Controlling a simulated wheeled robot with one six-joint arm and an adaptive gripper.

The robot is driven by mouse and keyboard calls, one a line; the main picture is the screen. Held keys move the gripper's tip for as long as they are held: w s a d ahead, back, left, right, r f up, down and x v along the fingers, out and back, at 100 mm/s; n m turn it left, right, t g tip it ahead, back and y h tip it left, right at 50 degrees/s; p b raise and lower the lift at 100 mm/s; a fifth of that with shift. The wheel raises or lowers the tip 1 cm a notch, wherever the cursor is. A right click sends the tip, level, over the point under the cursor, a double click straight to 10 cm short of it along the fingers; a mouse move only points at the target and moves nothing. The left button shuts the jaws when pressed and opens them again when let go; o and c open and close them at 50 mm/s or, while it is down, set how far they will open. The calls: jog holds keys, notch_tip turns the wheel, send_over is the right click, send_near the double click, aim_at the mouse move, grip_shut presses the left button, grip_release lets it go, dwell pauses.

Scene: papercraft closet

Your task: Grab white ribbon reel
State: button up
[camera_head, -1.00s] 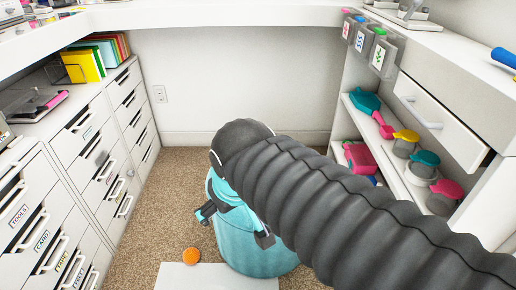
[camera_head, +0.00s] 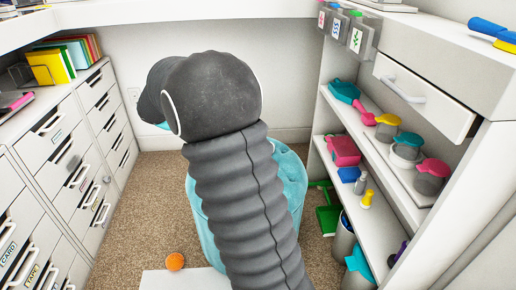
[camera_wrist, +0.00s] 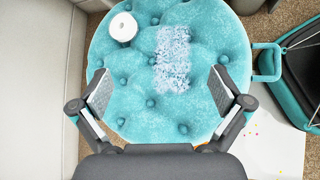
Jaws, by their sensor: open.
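A white reel (camera_wrist: 123,27), likely the white ribbon reel, sits on the teal tufted pouf (camera_wrist: 130,118) near its far left edge in the wrist view. My gripper (camera_wrist: 160,88) is open and empty above the pouf, its two fingers spread wide. The reel lies beyond the left finger, apart from it. In the head view the pouf (camera_head: 293,190) shows only partly, and my arm hides the reel and the gripper.
A pale fuzzy patch (camera_wrist: 172,58) lies on the pouf. An orange ball (camera_head: 175,261) is on the carpet by a white sheet (camera_head: 185,279). Drawers (camera_head: 58,135) stand left; shelves (camera_head: 385,165) with scoops and jars stand right. A teal-edged dark container (camera_wrist: 300,75) is right of the pouf.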

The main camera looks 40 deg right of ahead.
jog(key=w+d+f+n+h, duration=0.1)
jog(key=w+f, duration=0.1)
jog(key=w+d+f+n+g+h+b, duration=0.1)
jog(key=w+d+f, duration=0.1)
jog(key=w+f, duration=0.1)
jog(key=w+d+f+n+h, duration=0.1)
jog(key=w+f, duration=0.2)
jog(key=shift+w+d+f+n+h, duration=0.1)
jog(key=shift+d+n+h, duration=0.2)
jog(key=shift+d+n, duration=0.1)
jog(key=b+x, duration=0.2)
jog(key=x, duration=1.1)
jog(key=shift+d+f, duration=0.15)
jog(key=shift+d, duration=0.2)
jog(key=c, duration=1.2)
